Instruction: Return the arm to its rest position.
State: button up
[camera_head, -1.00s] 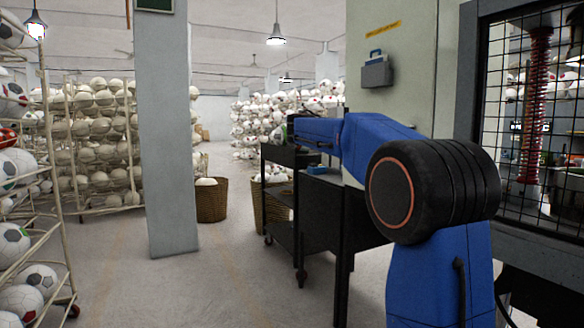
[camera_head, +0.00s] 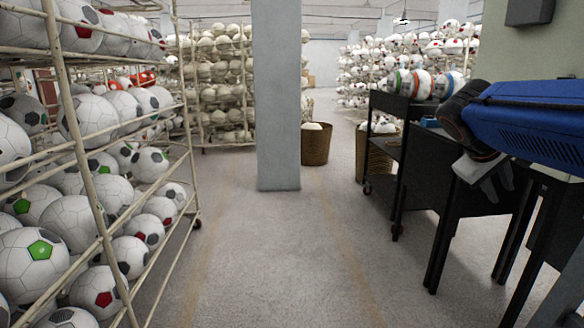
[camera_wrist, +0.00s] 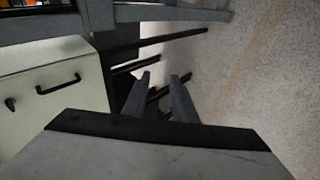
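My arm (camera_head: 530,120), blue with a black joint, reaches in from the right edge in the head view. My gripper (camera_head: 498,188) hangs below the black joint, pointing down in front of the black stand. In the wrist view, the two grey fingers of my gripper (camera_wrist: 162,77) are apart with nothing between them. The gripper is open and empty. Dark stand rails and pale floor show beyond the fingertips.
A ball rack (camera_head: 105,200) fills the left. A grey pillar (camera_head: 278,100) and baskets (camera_head: 315,146) stand farther back. The floor between is clear.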

jog(key=s+a+f+m+t+y, duration=0.1)
jog(key=s+a+f+y, duration=0.7)
jog(key=s+a+f, duration=0.9)
notch_tip(320, 180, down, 5)
jog(key=s+m, duration=0.1)
jog(key=s, duration=0.1)
jog(key=shift+s+a, duration=0.3)
jog(key=shift+a, duration=0.05)
jog(key=shift+o, duration=0.5)
jog(key=shift+r, duration=0.1)
